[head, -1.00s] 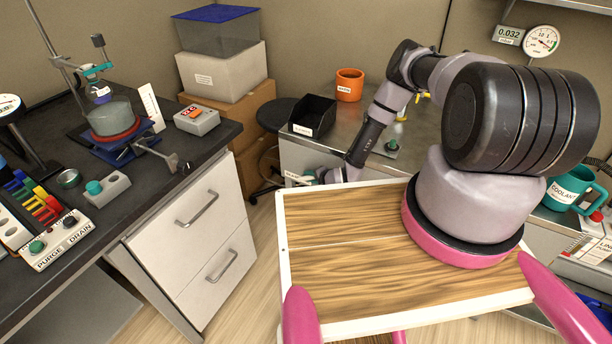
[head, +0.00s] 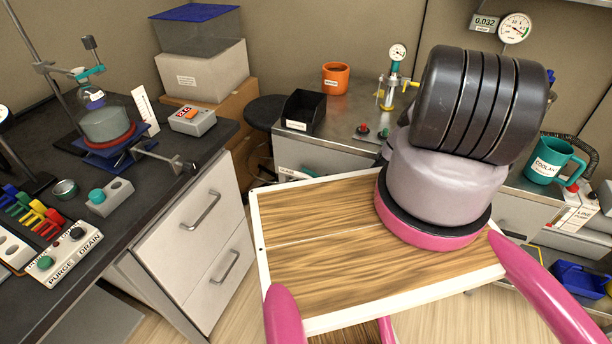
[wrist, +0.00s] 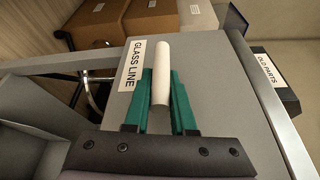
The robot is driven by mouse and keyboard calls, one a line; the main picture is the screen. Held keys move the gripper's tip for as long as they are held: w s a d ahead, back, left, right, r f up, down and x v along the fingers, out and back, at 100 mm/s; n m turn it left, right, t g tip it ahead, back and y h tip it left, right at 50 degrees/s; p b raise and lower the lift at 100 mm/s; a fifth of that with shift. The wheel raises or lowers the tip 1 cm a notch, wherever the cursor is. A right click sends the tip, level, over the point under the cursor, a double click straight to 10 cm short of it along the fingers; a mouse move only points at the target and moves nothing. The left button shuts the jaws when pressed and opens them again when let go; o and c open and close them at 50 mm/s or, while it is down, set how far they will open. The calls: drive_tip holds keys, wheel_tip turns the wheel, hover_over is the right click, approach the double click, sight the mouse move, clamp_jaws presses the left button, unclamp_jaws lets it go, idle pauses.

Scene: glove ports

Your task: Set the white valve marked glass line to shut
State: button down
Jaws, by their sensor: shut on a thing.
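The white valve handle (wrist: 162,62) shows in the wrist view as a smooth bar standing out from a grey panel (wrist: 198,72). A white label (wrist: 131,66) reading GLASS LINE is fixed to the panel just left of it. My gripper (wrist: 160,88) has green fingers, one on each side of the handle, and is shut on it.
In the head view, a black bin (head: 304,112) and an orange mug (head: 336,77) stand on the metal bench. A gauge fitting with a yellow handle (head: 411,84) stands farther right. In the wrist view, cardboard boxes (wrist: 95,24) lie beyond the panel and an OLD PARTS bin (wrist: 272,78) is at right.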

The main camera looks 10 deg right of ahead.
idle(0.3)
drive_tip(key=c, duration=0.8)
unclamp_jaws()
drive_tip(key=shift+w, duration=0.1)
drive_tip(key=shift+o, duration=0.2)
drive_tip(key=v, duration=1)
drive_tip(key=shift+s, duration=0.45)
drive_tip(key=shift+s+d, duration=0.1)
drive_tip(key=shift+d, duration=0.1)
